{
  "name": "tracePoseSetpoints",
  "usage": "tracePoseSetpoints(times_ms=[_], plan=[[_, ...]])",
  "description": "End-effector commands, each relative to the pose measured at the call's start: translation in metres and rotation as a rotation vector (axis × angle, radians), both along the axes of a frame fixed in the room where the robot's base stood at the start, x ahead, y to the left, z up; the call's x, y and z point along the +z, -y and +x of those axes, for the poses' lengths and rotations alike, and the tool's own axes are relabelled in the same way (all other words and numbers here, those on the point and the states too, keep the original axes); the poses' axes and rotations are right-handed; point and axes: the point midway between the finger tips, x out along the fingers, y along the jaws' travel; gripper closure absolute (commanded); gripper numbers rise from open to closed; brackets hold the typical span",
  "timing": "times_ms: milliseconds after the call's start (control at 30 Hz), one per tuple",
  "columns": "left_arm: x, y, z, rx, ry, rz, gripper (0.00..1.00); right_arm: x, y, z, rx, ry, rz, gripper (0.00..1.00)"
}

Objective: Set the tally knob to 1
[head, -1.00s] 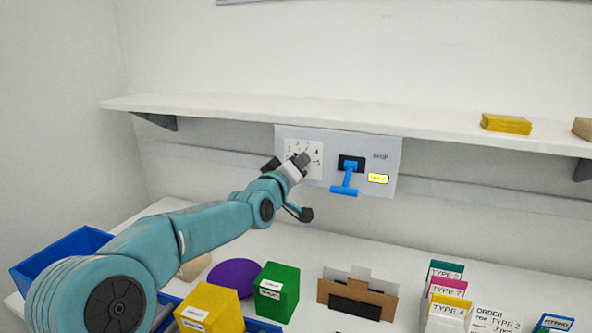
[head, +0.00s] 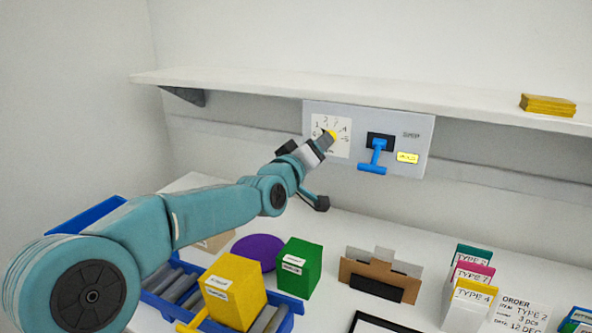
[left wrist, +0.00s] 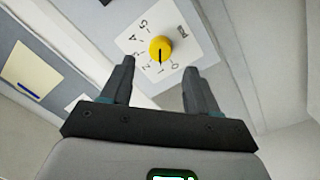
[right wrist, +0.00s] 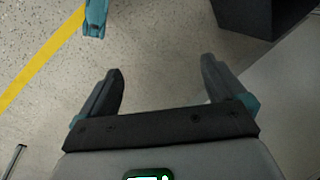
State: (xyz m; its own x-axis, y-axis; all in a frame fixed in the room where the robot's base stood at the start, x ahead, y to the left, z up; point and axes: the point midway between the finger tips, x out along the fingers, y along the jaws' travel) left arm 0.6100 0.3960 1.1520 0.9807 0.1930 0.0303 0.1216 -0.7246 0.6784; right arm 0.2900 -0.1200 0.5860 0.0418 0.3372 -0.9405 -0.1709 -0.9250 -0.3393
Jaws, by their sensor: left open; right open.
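The tally knob (left wrist: 160,48) is a yellow round knob on a white dial plate (left wrist: 185,30) marked with digits from 0 to 5. In the left wrist view its black line points at the 1. In the head view the knob (head: 333,133) shows partly behind my left gripper (head: 325,141). My left gripper (left wrist: 158,64) is open and empty, facing the dial. The knob appears between and beyond its fingertips, with visible space on both sides. My right gripper (right wrist: 161,66) is open and empty above the floor, away from the panel.
The grey panel (head: 350,169) also carries a blue lever (head: 375,158) and a lit yellow display (head: 407,157), right of the dial. A shelf (head: 300,92) runs just above it.

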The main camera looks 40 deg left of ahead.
Motion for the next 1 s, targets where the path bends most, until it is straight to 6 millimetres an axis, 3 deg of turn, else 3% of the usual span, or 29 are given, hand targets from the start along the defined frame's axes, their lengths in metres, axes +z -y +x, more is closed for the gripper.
tracePoseSetpoints(times_ms=[200, 400, 600, 1000], plan=[[-0.004, 0.012, -0.060, 0.001, 0.003, 0.001, 0.40, -0.017, 0.000, 0.000, 0.000, 0.000, 0.000, 0.02], [-0.004, 0.019, -0.097, 0.000, 0.003, 0.000, 0.40, -0.023, 0.000, 0.000, 0.000, 0.000, 0.000, 0.02], [-0.004, 0.022, -0.111, -0.001, 0.001, 0.000, 0.40, -0.024, 0.000, 0.000, 0.000, 0.000, 0.000, 0.02], [-0.004, 0.022, -0.111, -0.001, 0.001, 0.000, 0.40, -0.024, 0.000, 0.000, 0.000, 0.000, 0.000, 0.02]])
